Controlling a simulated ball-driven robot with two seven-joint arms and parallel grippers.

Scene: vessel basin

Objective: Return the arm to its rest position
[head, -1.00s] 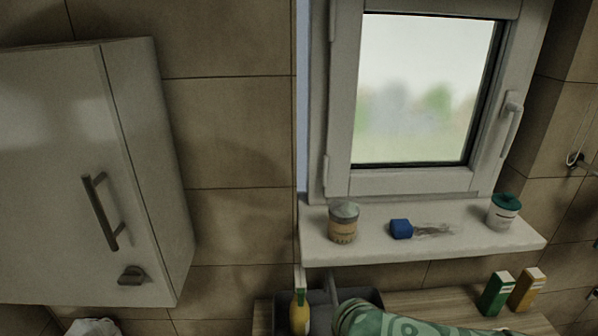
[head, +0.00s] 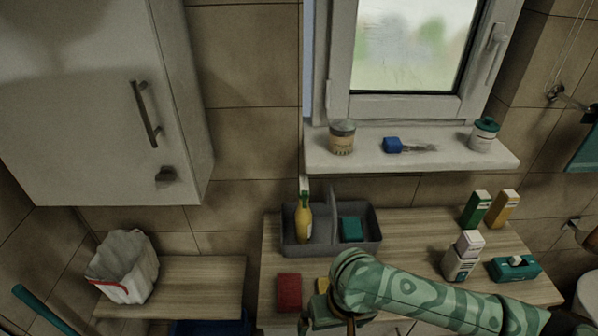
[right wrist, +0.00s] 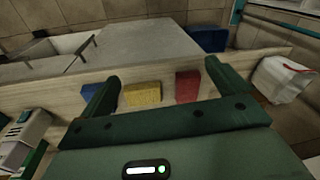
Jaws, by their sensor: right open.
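My right arm (head: 430,287), patterned green, comes in from the right in the head view. Its gripper (head: 325,314) hangs low over the front part of the wooden counter (head: 400,230), cut by the frame's bottom. In the right wrist view the two dark green fingers (right wrist: 160,78) are spread apart with nothing between them. Beyond them lie a red sponge-like block (right wrist: 187,86), a yellow one (right wrist: 142,93) and a partly hidden blue one (right wrist: 89,92). The red block (head: 289,292) also shows in the head view. My left gripper is not in view.
A grey divided caddy (head: 290,240) holds a yellow bottle (head: 303,215) and a teal block (head: 350,229). Cartons (head: 476,208), a white dispenser (head: 461,262) and a teal box (head: 515,268) stand right. A white bag (head: 125,268) sits on the left shelf; a cabinet (head: 80,110) hangs above.

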